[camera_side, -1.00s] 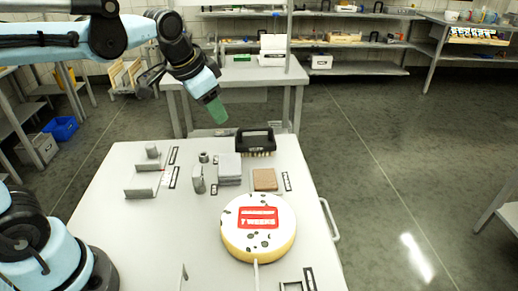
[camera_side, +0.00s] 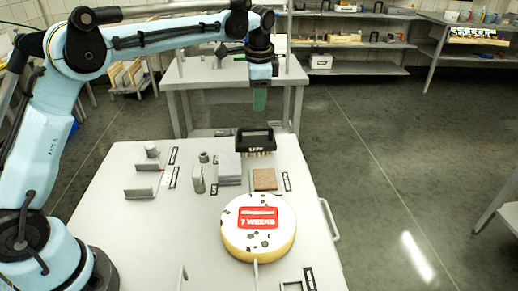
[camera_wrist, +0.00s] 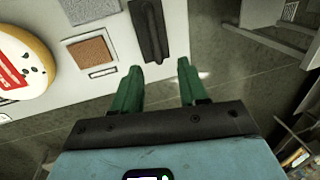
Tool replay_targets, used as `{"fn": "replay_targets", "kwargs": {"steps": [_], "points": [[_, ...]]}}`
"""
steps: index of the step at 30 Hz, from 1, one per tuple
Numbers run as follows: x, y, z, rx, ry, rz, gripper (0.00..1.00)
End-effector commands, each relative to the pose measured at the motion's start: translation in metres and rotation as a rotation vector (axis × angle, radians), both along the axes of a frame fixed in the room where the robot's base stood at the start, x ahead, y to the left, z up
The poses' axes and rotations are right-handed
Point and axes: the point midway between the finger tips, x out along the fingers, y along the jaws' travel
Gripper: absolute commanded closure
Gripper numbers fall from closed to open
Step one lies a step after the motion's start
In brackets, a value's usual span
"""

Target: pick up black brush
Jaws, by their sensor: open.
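The black brush (camera_side: 255,141) stands at the far edge of the white table, with an arched handle on top and pale bristles below. In the wrist view the brush (camera_wrist: 150,32) lies just ahead of the fingertips, left of the middle between them. My gripper (camera_side: 260,108) hangs pointing down above and behind the brush in the side view, clear of it.
A cheese wheel (camera_side: 258,246) with a red label sits at the table's front. A grey block stack (camera_side: 229,168) and a brown pad (camera_side: 265,180) are close to the brush. Upright grey holders (camera_side: 145,180) stand at left. A grey workbench (camera_side: 235,82) stands behind.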

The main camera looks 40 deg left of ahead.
Motion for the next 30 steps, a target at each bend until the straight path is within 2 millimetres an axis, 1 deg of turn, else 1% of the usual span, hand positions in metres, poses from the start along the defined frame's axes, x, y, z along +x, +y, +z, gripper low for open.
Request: {"fn": "replay_targets", "kwargs": {"steps": [6,9,17,24,27,30], "points": [[0.005,0.005,-0.036,0.0,0.0,0.002,0.57],[0.006,0.007,-0.049,-0.001,-0.001,0.003,0.57],[0.008,0.008,-0.067,-0.001,-0.001,0.003,0.57],[0.009,0.01,-0.101,-0.001,-0.001,0.004,0.57],[0.01,0.011,-0.109,-0.001,-0.001,0.004,0.57],[0.01,0.012,-0.113,-0.001,-0.001,0.004,0.57]]}}
